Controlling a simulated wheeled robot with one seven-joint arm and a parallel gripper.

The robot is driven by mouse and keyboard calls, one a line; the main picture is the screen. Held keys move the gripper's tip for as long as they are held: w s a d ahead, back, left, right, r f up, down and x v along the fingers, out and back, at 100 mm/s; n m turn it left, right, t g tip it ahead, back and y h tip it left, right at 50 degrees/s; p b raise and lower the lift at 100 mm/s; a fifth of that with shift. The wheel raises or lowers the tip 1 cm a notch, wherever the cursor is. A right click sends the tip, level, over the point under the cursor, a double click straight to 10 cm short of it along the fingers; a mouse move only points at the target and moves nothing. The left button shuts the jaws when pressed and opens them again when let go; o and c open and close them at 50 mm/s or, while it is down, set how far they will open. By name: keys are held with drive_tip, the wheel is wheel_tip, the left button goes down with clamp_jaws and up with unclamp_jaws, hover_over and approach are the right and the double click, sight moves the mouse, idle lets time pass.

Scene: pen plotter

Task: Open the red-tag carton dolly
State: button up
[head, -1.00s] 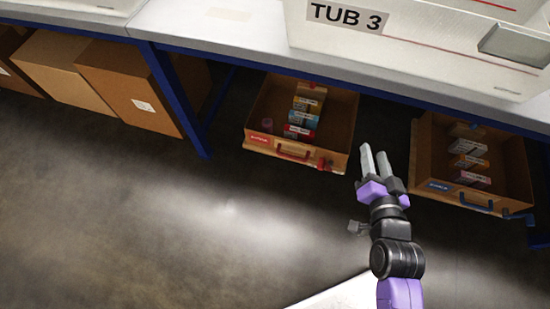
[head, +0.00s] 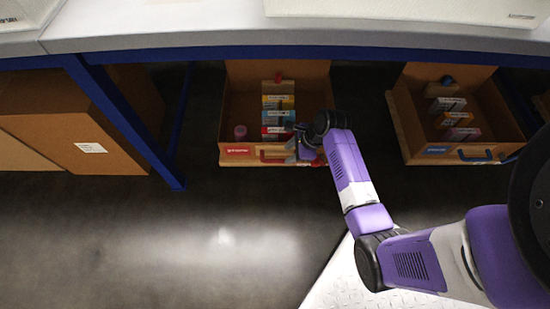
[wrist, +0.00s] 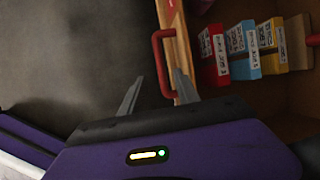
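The red-tag carton dolly (head: 224,118) is an open brown carton on a low wooden base under the bench. Its red tag (head: 237,149) and red handle (head: 272,156) are on its front board. My gripper (head: 308,148) is at the right part of this front, and the arm partly hides it. In the wrist view, my gripper (wrist: 158,74) has its two grey fingers spread apart. The red handle (wrist: 157,62) appears between the fingers, beside the wooden front board (wrist: 180,45). I cannot tell whether a finger touches it.
The red-tag carton holds several coloured boxes (head: 278,102) and a pink cylinder (head: 240,132). A blue-tag carton dolly (head: 400,125) stands to the right. A blue bench leg (head: 130,125) and brown cartons (head: 85,120) are at left. The floor (head: 200,240) in front is clear.

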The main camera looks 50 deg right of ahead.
sight(279, 160)
drive_tip(key=b+x, duration=0.4)
drive_tip(key=x, duration=0.3)
drive_tip(key=shift+w+f+b, duration=0.2)
drive_tip(key=shift+f+b, duration=0.15)
clamp_jaws()
idle(1.1)
